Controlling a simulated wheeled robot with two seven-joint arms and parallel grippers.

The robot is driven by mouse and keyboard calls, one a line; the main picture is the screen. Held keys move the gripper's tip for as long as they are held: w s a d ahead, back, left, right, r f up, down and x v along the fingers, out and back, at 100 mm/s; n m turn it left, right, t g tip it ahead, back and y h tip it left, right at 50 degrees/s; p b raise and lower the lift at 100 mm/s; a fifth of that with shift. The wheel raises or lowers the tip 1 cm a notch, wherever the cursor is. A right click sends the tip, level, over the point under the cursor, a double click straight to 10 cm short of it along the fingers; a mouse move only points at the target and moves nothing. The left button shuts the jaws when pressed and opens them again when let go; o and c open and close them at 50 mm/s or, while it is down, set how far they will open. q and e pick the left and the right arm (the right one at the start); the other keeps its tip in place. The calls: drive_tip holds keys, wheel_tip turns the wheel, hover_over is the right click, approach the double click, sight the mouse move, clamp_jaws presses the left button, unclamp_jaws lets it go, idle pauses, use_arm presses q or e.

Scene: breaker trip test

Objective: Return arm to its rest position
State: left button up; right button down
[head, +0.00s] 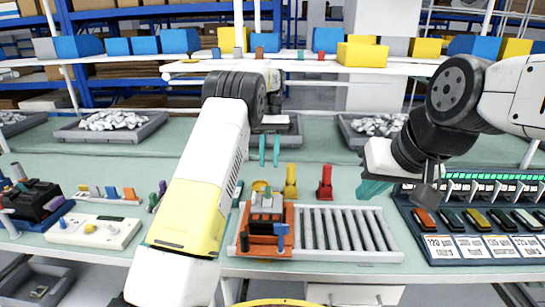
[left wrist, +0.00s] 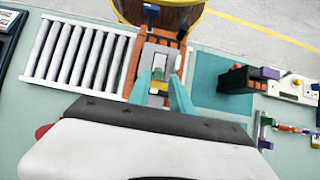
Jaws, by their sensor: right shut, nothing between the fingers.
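My left gripper (head: 269,150) is open and empty, its two teal fingers pointing down behind the orange test fixture (head: 266,244). The left wrist view shows the same fingers (left wrist: 163,95) apart, with the breaker on the fixture (left wrist: 158,66) seen between and beyond them. The breaker (head: 267,208) is a dark and white block seated in the fixture.
A roller track (head: 345,232) runs right of the fixture. A yellow (head: 291,185) and a red (head: 325,187) piece stand behind it. A white power strip (head: 95,230) lies at left. Grey trays (head: 110,133) and a shelf of bins (head: 362,54) are at the back.

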idle(0.3)
use_arm(q)
drive_tip(key=s+a+r+t+h, duration=0.2)
drive_tip(key=s+a+r+t, duration=0.45)
drive_tip(key=s+r, duration=0.5)
drive_tip(key=s+a+f+t, duration=0.1)
drive_tip(key=s+t, duration=0.2)
drive_tip(key=s, duration=0.5)
drive_tip(key=s+f+t, duration=0.1)
drive_tip(key=s+t, duration=0.3)
drive_tip(key=s, duration=0.4)
drive_tip(key=shift+s+a+f+m, duration=0.3)
drive_tip(key=shift+a+f, duration=0.05)
